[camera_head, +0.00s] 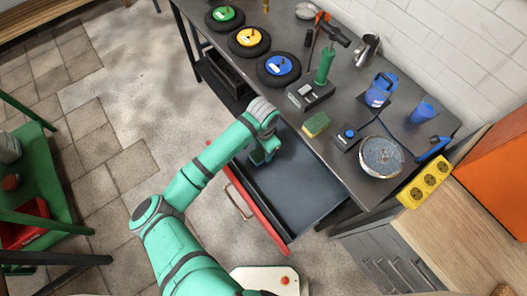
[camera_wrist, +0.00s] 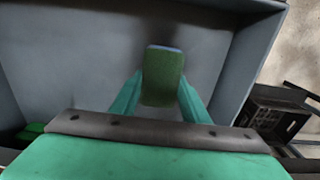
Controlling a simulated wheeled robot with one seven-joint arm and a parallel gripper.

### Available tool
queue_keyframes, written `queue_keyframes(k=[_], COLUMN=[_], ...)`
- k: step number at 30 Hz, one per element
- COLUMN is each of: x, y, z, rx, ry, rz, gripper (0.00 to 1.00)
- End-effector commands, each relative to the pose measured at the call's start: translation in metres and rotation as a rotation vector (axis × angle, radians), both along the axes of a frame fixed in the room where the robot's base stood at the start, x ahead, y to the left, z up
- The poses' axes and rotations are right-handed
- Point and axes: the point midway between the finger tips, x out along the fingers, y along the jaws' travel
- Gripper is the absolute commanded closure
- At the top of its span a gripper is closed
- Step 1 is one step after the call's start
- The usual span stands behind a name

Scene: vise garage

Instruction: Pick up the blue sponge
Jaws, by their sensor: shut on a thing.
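In the wrist view a sponge (camera_wrist: 163,78) stands between my gripper's two teal fingers. It shows a dark green face and a thin blue edge at its far end, so I take it as the blue sponge. My gripper (camera_wrist: 160,95) is shut on it, with a finger against each side. In the head view my gripper (camera_head: 262,156) is over or inside the open drawer (camera_head: 300,190), near its left end. The arm hides most of the sponge there. I cannot tell whether the sponge touches the drawer floor.
The drawer's walls surround my gripper, with a red front (camera_head: 262,217). The workbench (camera_head: 345,95) above holds a yellow-green sponge (camera_head: 316,124), a green-handled tool (camera_head: 325,65), a blue cup (camera_head: 422,112) and a round disc (camera_head: 382,156). The drawer's right part is clear.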

Motion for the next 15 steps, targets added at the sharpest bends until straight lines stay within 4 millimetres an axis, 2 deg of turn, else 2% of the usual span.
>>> queue_keyframes(k=[3, 5, 12, 15], x=[0.000, -0.010, -0.053, -0.078], y=[-0.001, -0.004, -0.014, -0.020], z=[0.018, 0.028, 0.080, 0.089], rx=[-0.001, -0.004, -0.003, -0.003], ry=[-0.002, -0.002, -0.004, -0.002], rz=[-0.001, -0.002, -0.004, -0.003], gripper=[0.79, 0.79, 0.79, 0.79])
